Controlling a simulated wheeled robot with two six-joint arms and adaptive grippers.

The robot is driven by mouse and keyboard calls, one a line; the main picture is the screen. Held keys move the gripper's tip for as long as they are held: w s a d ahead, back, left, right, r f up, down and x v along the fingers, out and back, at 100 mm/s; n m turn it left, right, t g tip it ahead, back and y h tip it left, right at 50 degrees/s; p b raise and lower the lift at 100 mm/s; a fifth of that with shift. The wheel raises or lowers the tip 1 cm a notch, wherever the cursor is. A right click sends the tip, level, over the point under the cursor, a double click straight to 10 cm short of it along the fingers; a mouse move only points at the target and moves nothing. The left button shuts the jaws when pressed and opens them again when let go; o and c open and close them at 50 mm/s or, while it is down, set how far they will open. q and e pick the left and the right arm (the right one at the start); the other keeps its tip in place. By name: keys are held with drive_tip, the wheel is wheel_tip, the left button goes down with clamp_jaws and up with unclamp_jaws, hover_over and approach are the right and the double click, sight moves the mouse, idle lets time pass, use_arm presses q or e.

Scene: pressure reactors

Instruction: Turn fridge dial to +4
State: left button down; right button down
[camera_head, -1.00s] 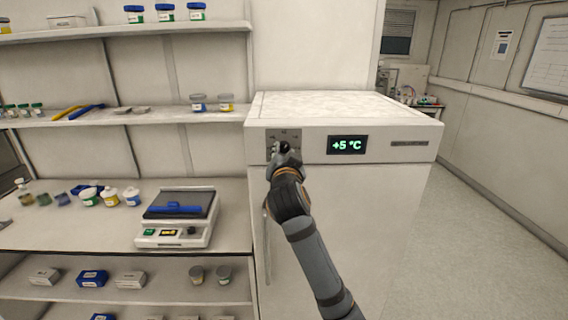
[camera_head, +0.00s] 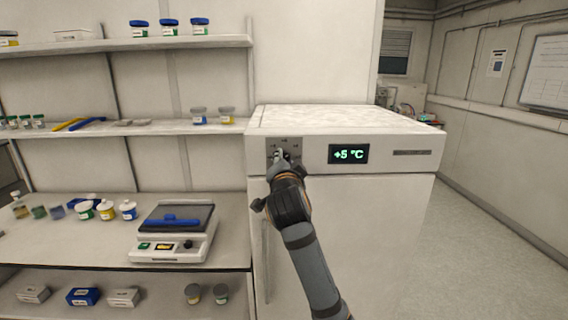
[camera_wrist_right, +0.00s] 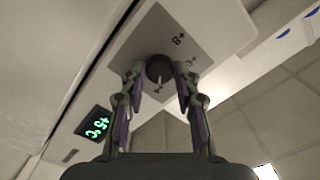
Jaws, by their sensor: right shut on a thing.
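The white fridge (camera_head: 345,220) stands in the middle of the head view. Its display (camera_head: 348,154) reads +5 °C in green. The grey dial plate (camera_head: 270,146) is left of the display, and the wrist view shows the dark round dial knob (camera_wrist_right: 159,68) on it with a pale pointer mark. My right gripper (camera_head: 281,158) is at the dial. In the wrist view its two fingertips (camera_wrist_right: 159,72) are on either side of the knob, shut on it. In the head view the gripper hides much of the knob. My left gripper is not in view.
A shelf unit (camera_head: 210,130) with jars and a bench with a scale (camera_head: 175,232) stand left of the fridge. A handle (camera_head: 266,255) runs down the fridge's left front. The floor (camera_head: 470,250) to the right is clear.

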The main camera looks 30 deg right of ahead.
drive_tip(key=c, duration=1)
unclamp_jaws()
drive_tip(key=v, duration=0.7)
drive_tip(key=shift+s+a, duration=0.1)
drive_tip(key=shift+s, duration=0.1)
